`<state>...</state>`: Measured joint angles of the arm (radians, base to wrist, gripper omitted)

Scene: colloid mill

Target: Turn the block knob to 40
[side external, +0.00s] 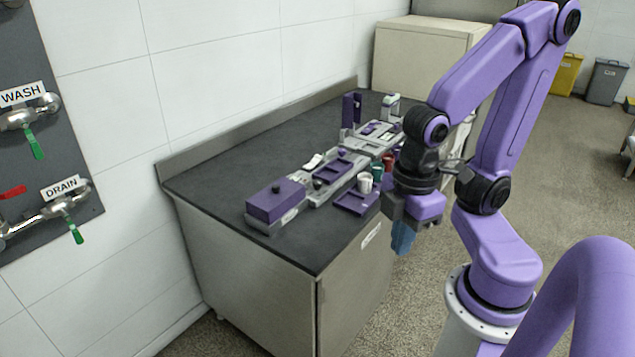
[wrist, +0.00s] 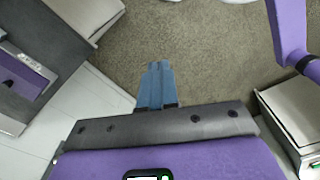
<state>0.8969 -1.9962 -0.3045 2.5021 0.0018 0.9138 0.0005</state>
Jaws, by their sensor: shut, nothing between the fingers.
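A purple block (side external: 275,203) sits on a light base at the near end of the dark bench. A small dark knob (side external: 276,188) stands on its top; it may be the block knob, but I cannot tell for sure. No scale or number is readable there. My gripper (side external: 402,243) hangs beyond the bench's right edge, well to the right of the block, blue fingers pointing down. In the wrist view my gripper (wrist: 155,82) has its blue fingers together, with nothing between them, above the speckled floor.
Purple trays (side external: 355,201), a white cup (side external: 365,182) and small coloured items stand along the bench. A tall purple piece (side external: 351,110) stands toward the back. The dark bench top (side external: 225,180) is clear left of the block. Wall valves marked WASH and DRAIN are at far left.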

